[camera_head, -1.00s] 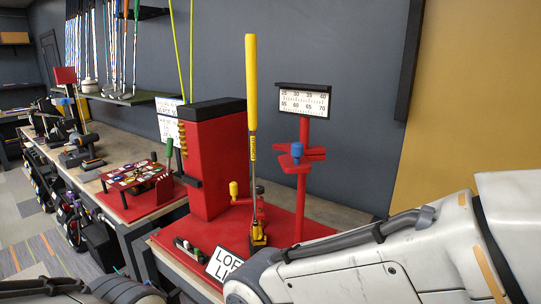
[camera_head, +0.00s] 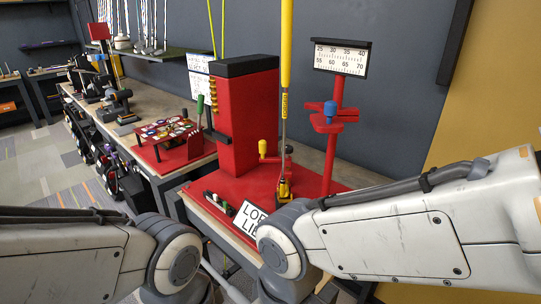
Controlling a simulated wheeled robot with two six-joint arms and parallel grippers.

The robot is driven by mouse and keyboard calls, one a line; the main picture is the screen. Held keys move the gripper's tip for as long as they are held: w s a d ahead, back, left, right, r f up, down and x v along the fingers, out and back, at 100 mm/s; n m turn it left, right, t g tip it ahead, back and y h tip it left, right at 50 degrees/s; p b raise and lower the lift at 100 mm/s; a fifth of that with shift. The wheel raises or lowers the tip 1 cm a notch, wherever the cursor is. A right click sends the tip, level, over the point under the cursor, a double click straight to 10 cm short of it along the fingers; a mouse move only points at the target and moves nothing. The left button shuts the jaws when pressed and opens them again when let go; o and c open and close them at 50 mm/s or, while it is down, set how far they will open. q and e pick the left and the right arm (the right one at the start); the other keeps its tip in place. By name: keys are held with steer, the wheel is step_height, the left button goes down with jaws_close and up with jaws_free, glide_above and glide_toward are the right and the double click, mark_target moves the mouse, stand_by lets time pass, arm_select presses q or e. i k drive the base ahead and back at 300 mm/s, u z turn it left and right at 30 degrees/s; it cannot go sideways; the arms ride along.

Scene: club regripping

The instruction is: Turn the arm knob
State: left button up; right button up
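A red loft-and-lie machine stands on the bench with a red base plate (camera_head: 232,187). Its red post (camera_head: 331,165) carries a short red cross arm with a blue knob (camera_head: 330,108) on it. A yellow knob (camera_head: 262,147) sits on a small upright beside the club. The club with a yellow grip (camera_head: 286,45) stands upright, its lower end in a yellow clamp (camera_head: 284,188). I cannot tell which knob is the arm knob. Both my arms reach in along the bottom, bent downward; neither gripper is in view.
A red tower (camera_head: 247,125) with a black top stands left of the club. A white scale board (camera_head: 341,58) tops the post. A red tray (camera_head: 170,135) of small parts lies further left. My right forearm covers the base's front right; the wall is close behind.

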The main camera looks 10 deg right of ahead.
mark_target(289, 149)
steer(key=u, duration=1.55)
steer(key=i, duration=2.95)
steer(key=z, duration=3.25)
steer(key=i, duration=0.5)
steer(key=z, duration=0.05)
